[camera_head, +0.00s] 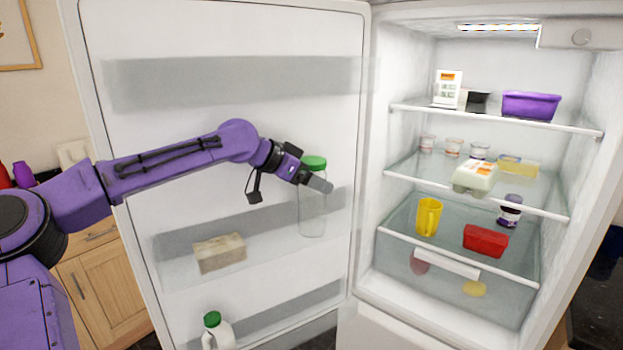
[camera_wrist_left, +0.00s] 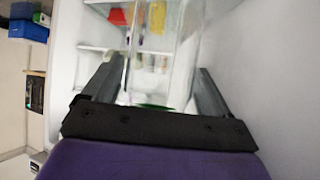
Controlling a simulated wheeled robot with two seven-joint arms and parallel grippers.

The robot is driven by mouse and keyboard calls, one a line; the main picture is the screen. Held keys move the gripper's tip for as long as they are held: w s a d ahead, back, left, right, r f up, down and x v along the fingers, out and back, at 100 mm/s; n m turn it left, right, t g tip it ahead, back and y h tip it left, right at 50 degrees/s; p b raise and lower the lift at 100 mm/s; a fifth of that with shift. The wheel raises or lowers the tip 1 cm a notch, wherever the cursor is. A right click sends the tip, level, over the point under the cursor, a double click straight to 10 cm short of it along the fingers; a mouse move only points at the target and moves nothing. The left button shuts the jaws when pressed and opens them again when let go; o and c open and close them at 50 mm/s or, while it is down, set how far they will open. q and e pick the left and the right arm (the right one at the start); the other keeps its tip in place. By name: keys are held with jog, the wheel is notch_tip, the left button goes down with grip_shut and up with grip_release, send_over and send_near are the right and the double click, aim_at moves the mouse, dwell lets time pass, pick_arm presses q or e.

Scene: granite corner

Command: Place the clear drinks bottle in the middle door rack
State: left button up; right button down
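The clear drinks bottle (camera_head: 312,215) with a green cap is upright against the open fridge door in the head view. My left gripper (camera_head: 316,182) is at its upper part, just below the cap. My right gripper is not in view.
A beige block (camera_head: 219,252) sits in the middle rack, left of the bottle, with a gap between. A white jug with a green cap (camera_head: 218,332) stands in the lower rack. The top rack (camera_head: 230,82) looks empty. Fridge shelves (camera_head: 400,178) hold several items on the right.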

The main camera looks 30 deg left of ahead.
pick_arm(q)
jog(key=shift+r, duration=0.1)
jog(key=s+a+b, duration=0.2)
jog(key=s, duration=0.2)
jog(key=s+a+r+b, duration=0.1)
jog(key=s+a+b, duration=0.1)
jog(key=s, duration=0.2)
jog(key=s+a+b, duration=0.1)
jog(key=s+a, duration=0.1)
jog(key=s, duration=0.3)
jog(key=shift+a+r+b, duration=0.15)
jog(key=shift+r+b, duration=0.2)
jog(key=shift+b, duration=0.05)
